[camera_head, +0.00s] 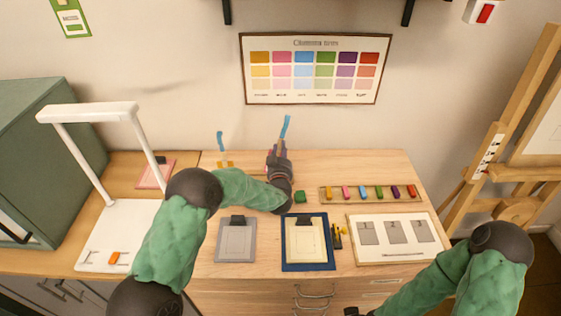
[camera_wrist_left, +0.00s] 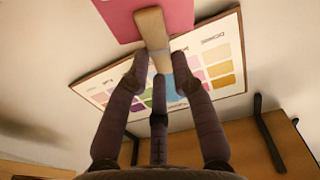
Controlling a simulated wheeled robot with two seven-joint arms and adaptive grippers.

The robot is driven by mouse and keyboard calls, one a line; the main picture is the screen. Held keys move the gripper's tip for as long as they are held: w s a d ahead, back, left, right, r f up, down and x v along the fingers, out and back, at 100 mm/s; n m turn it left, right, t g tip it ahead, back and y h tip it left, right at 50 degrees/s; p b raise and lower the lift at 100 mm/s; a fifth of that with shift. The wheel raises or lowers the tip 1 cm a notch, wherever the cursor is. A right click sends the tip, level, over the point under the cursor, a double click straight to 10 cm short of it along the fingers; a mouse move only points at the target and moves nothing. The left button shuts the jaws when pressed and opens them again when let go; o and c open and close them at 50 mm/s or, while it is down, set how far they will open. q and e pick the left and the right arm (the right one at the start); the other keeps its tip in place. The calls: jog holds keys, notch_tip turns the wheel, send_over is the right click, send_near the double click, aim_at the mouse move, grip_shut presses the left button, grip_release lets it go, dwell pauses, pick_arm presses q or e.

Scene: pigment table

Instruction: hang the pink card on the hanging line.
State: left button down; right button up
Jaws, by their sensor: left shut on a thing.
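My left gripper (camera_head: 277,157) is over the back of the table, in front of the wall. In the left wrist view its fingers (camera_wrist_left: 160,60) are shut on a pale wooden piece (camera_wrist_left: 151,28). The pink card (camera_wrist_left: 122,14) shows at the top of that view, behind the wooden piece; I cannot tell whether they are joined. In the head view a blue strip (camera_head: 286,126) rises above the gripper. A similar blue strip (camera_head: 220,141) stands to its left. I cannot make out the hanging line for certain. My right gripper is mostly out of the frame at the bottom.
A white stand (camera_head: 87,112) and a flat pink item (camera_head: 150,178) are on the left. A grey board (camera_head: 222,253), a blue-edged board (camera_head: 290,267), a row of coloured blocks (camera_head: 362,192) and a white tray (camera_head: 392,257) lie on the table. A colour chart (camera_head: 316,98) hangs behind.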

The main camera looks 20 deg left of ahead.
pick_arm(q)
jog(key=s+d+r+p, duration=0.2)
jog(key=s, duration=0.4)
jog(key=shift+s, duration=0.3)
dwell(0.3)
dwell(0.5)
